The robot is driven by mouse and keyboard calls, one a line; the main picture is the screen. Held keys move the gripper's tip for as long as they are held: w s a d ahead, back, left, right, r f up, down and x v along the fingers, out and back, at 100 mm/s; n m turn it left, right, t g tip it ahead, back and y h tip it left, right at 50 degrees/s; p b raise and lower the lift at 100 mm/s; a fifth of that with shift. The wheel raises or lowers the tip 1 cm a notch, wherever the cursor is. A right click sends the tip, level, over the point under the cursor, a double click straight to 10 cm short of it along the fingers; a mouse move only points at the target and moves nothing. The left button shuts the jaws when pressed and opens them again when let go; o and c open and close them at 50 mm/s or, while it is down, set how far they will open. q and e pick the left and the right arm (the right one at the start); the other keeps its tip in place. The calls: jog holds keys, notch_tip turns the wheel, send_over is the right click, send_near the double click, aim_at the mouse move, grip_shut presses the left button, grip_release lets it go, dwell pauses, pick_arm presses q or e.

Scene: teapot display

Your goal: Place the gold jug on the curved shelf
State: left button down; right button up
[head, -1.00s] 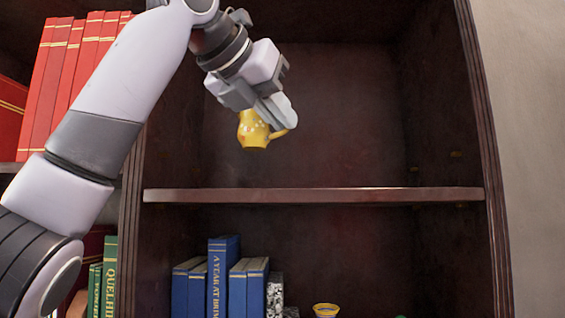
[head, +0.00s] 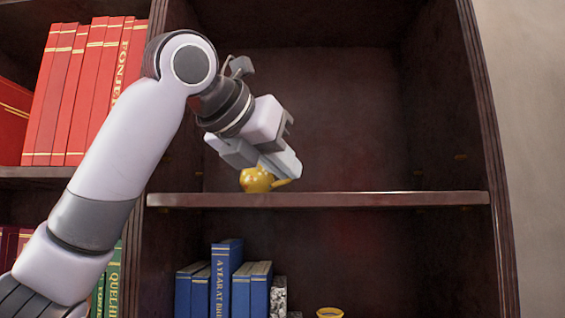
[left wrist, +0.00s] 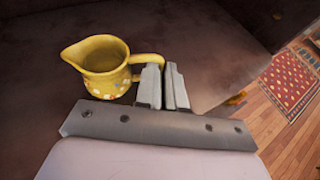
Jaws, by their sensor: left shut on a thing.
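The gold jug (head: 256,180) is small and yellow-gold. In the head view it is low in the upper bay, its base at or just behind the shelf's front edge. I cannot tell whether it touches the board. The left wrist view shows the jug (left wrist: 100,62) with pale spots, its spout to the left and its handle toward the fingers. My left gripper (head: 283,170) is shut on the jug's handle; its fingers (left wrist: 164,86) are close together there. The dark wooden shelf (head: 380,198) has a bare front edge. My right gripper is not in view.
Red books (head: 80,90) fill the bay to the left. Blue books (head: 226,278) and a small yellow-rimmed dish (head: 330,313) are in the bay below. The shelf right of the jug is empty, up to the side panel (head: 485,130). A patterned rug (left wrist: 290,82) lies on the floor.

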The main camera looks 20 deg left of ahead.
pick_arm(q)
jog(key=c, duration=1.2)
grip_release()
jog(key=shift+f, duration=0.1)
jog(key=shift+c, duration=0.2)
jog(key=shift+r, duration=0.2)
jog(key=b+v, duration=0.1)
jog(key=v, duration=1.1)
jog(key=shift+f, duration=0.1)
